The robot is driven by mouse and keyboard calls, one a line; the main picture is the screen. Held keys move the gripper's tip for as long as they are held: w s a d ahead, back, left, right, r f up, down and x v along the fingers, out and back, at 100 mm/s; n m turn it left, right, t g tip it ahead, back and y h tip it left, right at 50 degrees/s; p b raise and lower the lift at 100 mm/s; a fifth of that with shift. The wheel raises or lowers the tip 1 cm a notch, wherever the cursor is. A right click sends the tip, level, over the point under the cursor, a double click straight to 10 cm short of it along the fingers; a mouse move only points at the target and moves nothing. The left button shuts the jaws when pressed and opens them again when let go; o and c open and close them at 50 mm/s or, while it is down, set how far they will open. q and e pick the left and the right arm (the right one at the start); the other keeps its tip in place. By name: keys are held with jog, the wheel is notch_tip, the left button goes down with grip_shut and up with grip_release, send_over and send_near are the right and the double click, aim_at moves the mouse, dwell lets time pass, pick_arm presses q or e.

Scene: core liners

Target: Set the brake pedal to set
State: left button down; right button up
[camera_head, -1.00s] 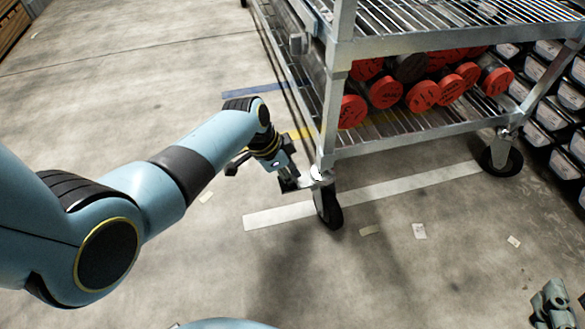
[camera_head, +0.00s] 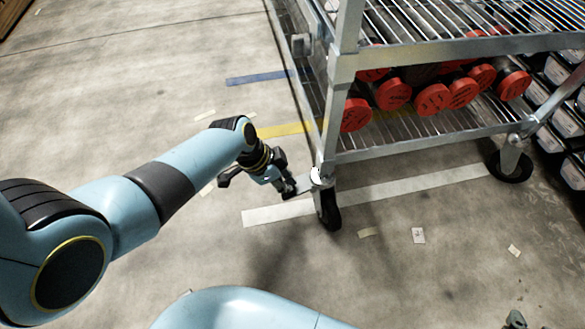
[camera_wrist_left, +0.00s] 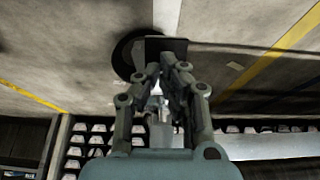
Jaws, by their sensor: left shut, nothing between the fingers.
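The brake pedal (camera_head: 300,186) is a small plate at the caster on the near left corner of the cart, beside its black wheel (camera_head: 330,210). My left gripper (camera_head: 288,191) is low at the pedal's left end, its fingers shut and empty. Contact is unclear. In the left wrist view the closed fingertips (camera_wrist_left: 168,64) overlap the edge of a dark flat plate (camera_wrist_left: 176,45), likely the pedal, in front of the round black wheel (camera_wrist_left: 124,56). The pedal's tilt is hard to tell. A small grey part, likely my right gripper (camera_head: 515,320), shows at the bottom edge.
The metal cart (camera_head: 340,75) has wire shelves holding tubes with red caps (camera_head: 392,94). Dark racks of bins (camera_head: 560,115) stand at the right. Floor stripes, white (camera_head: 410,190) and yellow (camera_head: 285,130), and paper scraps lie flat.

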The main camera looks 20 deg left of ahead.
pick_arm(q)
jog(key=shift+a+f, duration=0.1)
jog(key=shift+f, duration=0.25)
jog(key=shift+f, duration=0.1)
dwell(0.6)
